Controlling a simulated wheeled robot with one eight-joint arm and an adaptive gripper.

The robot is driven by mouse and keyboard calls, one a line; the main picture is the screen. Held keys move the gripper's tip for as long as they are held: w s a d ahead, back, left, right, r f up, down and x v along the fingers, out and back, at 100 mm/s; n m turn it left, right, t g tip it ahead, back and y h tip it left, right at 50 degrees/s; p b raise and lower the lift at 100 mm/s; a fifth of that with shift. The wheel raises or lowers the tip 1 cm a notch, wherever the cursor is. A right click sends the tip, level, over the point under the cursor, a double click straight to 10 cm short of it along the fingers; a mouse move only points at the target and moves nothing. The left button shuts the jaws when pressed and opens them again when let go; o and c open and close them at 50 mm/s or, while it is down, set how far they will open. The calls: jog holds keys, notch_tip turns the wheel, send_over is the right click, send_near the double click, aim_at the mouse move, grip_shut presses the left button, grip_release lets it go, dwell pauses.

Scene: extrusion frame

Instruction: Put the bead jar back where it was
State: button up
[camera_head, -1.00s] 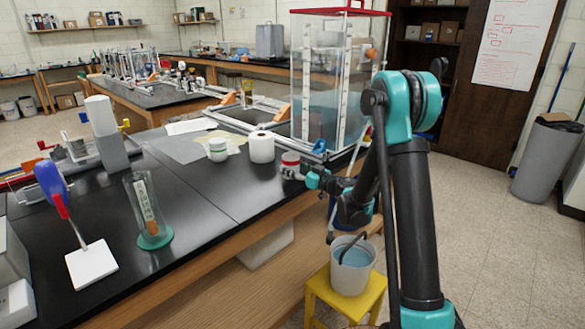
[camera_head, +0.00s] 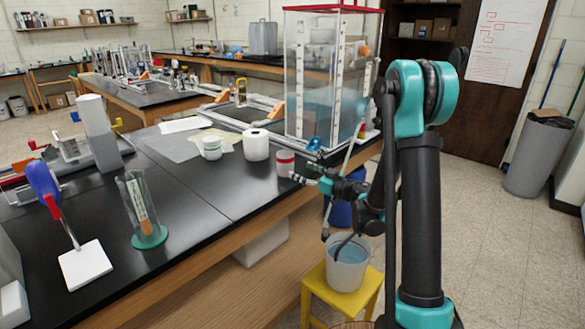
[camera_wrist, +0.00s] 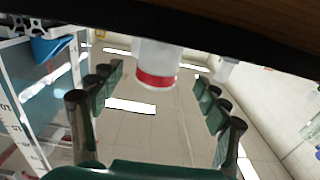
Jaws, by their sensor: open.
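A small jar with a red band or lid (camera_head: 285,162) stands on the black bench top near its front edge, right of a white roll. I cannot make out beads in it. In the wrist view, which looks upside down, the white jar with its red end (camera_wrist: 156,68) shows ahead between the finger rows. My gripper (camera_head: 304,172) is open just to the right of the jar in the head view. In the wrist view my gripper's fingers (camera_wrist: 158,112) are spread wide, with empty space between them and the jar beyond.
A bucket (camera_head: 347,264) on a yellow stool (camera_head: 318,297) sits below my arm.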

jog(key=d+r+m+t+h, duration=0.55)
jog(key=d+r, duration=0.35)
jog(key=d, duration=0.3)
jog(key=s+d+m+t+h, duration=0.1)
jog(key=s+d+m+h, duration=0.15)
jog(key=d+h, duration=0.3)
jog(key=s+d+m+h, duration=0.1)
jog(key=d+m+h, duration=0.25)
jog(key=d, duration=0.25)
jog(key=s+d+f+m+g+h, duration=0.1)
jog(key=s+d+f+g+h, duration=0.35)
jog(key=s+f, duration=0.65)
jog(key=s+a+f+n+g+y, duration=0.1)
jog(key=s+f+g, duration=0.3)
jog(key=s, duration=0.5)
jog(key=s+a+f+n+g+y, duration=0.1)
jog(key=s+a+f+g+y, duration=0.2)
jog(key=s, duration=0.6)
notch_tip(320, 180, down, 2)
jog(key=shift+s+a+f+g+y, duration=0.15)
jog(key=shift+s+a+g+y, duration=0.25)
jog(key=shift+a+g, duration=0.4)
